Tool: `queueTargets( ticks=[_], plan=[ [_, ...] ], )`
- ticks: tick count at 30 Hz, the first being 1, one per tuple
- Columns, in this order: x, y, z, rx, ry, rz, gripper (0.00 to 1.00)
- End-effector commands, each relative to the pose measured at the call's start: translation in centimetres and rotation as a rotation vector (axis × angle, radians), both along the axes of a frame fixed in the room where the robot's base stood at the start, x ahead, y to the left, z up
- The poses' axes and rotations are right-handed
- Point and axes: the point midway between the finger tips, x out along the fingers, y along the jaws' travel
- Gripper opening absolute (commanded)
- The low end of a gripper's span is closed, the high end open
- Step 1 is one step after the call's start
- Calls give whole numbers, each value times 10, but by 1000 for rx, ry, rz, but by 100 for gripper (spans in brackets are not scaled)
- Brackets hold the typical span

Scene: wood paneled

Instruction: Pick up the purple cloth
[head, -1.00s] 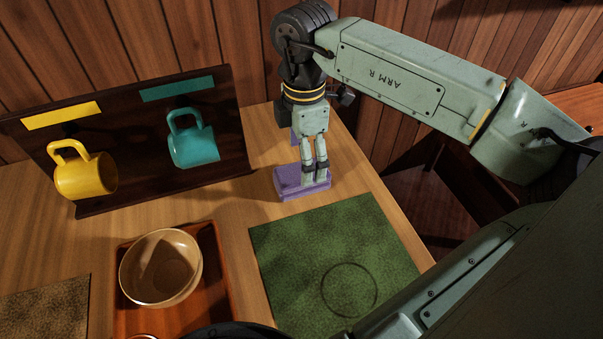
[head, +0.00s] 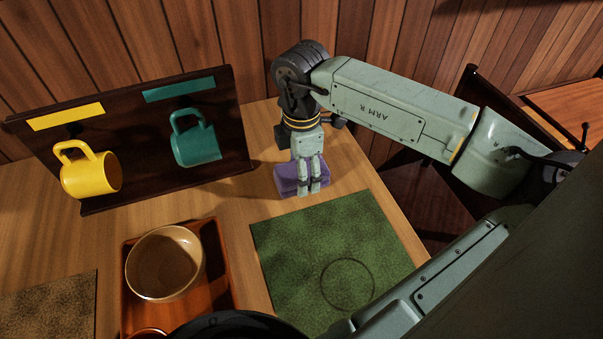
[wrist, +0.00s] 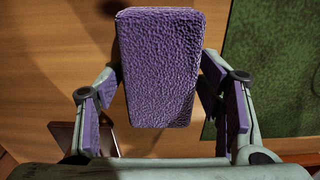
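The purple cloth (head: 288,182) is a thick, folded, block-like piece on the wooden table, just beyond the green mat. In the wrist view the cloth (wrist: 158,75) fills the upper middle, its textured top facing the camera. My gripper (head: 309,188) is down at the cloth, pointing at the table. In the wrist view my gripper (wrist: 162,82) has its fingers spread, one along each long side of the cloth. Their inner pads are purple too. The fingertips are close to the cloth's sides; whether they touch is hard to tell.
The green mat (head: 310,250) lies in front. A dark rack (head: 140,188) with a yellow mug (head: 90,177) and a teal mug (head: 197,146) stands at left. A bowl (head: 165,264) sits on an orange-brown tray (head: 222,285). A wood-paneled wall rises behind.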

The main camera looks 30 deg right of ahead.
Motion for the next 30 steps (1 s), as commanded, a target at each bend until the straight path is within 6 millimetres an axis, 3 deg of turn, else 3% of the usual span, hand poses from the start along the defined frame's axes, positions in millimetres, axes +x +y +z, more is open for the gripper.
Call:
queueTargets(
  ticks=[15, 30],
  plan=[
    [0, 0, 0, 0, 0, 0, 25],
    [6, -5, 10, -2, 0, 3, 25]
  ],
)
